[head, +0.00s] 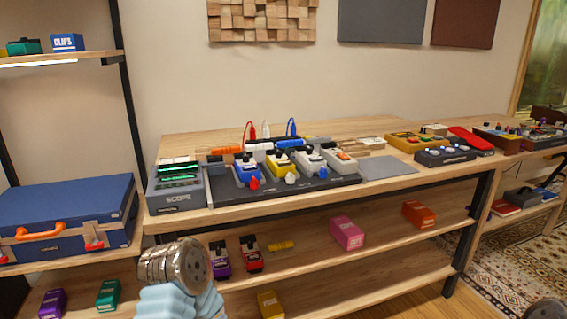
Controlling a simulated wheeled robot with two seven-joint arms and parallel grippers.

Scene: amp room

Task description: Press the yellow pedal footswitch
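The yellow pedal (281,164) stands on a dark pedal board (230,190) on the wooden table, between a blue pedal (247,169) and a light grey pedal (309,162). A white round piece (291,178) sits at its front edge. The footswitch itself is too small to make out clearly. Neither gripper shows. A silver and light blue part of my arm rises at the bottom left, below the table edge and apart from the pedals. A dark rounded part, perhaps also mine, shows at the bottom right corner.
A grey SCOPE unit (178,198) stands left of the board, with a flat grey mat (387,168) at its right. Red, white and blue cables stand up behind the pedals. Shelves below hold more pedals, including another yellow one (271,304). A blue case (75,208) lies left.

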